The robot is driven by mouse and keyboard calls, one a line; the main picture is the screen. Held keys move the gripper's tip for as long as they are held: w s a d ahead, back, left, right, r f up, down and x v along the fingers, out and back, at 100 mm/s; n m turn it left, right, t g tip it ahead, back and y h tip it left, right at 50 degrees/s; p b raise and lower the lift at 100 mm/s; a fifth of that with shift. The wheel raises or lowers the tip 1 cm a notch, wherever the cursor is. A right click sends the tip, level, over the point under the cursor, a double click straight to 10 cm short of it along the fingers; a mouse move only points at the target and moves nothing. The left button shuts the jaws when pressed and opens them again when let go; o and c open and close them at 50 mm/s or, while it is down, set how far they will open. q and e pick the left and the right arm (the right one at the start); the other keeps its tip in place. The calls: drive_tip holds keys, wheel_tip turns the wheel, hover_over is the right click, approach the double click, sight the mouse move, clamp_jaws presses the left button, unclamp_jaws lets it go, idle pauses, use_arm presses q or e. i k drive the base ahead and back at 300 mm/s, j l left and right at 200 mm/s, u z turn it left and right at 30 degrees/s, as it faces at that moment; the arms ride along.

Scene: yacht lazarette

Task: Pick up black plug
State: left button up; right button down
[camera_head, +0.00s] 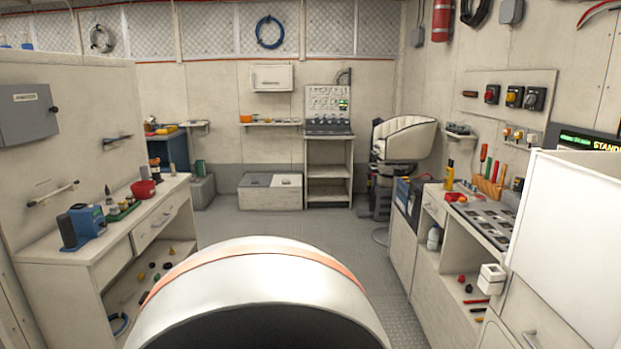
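I cannot single out a black plug with certainty. Several small dark and coloured pieces (153,265) lie on the open lower shelf of the left bench (92,262), too small to name. A few small dark red pieces (468,288) lie in the open shelf of the right cabinet (432,208). Neither of my grippers shows in the head view.
The left bench carries a blue device (88,222) and a red bowl (143,189). The right counter holds a dark slotted tray (484,222) and upright tools. A padded white seat (405,138) stands at the back right. The middle floor (290,222) is clear; the nearest floor is hidden.

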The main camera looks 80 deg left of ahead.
sight(110, 201)
drive_tip(key=u, duration=3.3)
drive_tip(key=i+j+u, duration=0.4)
drive_tip(key=i, duration=0.3)
drive_tip(key=i+l+u, duration=0.1)
drive_tip(key=i+l, duration=0.2)
drive_tip(key=i+l+u, duration=0.1)
drive_tip(key=i+l, duration=0.15)
drive_tip(key=l, duration=0.2)
drive_tip(key=i+l+u, duration=0.1)
drive_tip(key=i+l, duration=0.15)
drive_tip(key=l, duration=0.15)
drive_tip(key=i+l+u, duration=0.15)
drive_tip(key=l, duration=0.3)
drive_tip(key=i+l+u, duration=0.2)
drive_tip(key=l, duration=0.25)
drive_tip(key=i+l+u, duration=0.15)
drive_tip(key=l, duration=0.3)
drive_tip(key=i+l+u, duration=0.2)
drive_tip(key=l, duration=0.3)
drive_tip(key=i+l+u, duration=0.15)
drive_tip(key=l, duration=0.4)
drive_tip(key=l+u, duration=0.2)
drive_tip(key=l, duration=0.3)
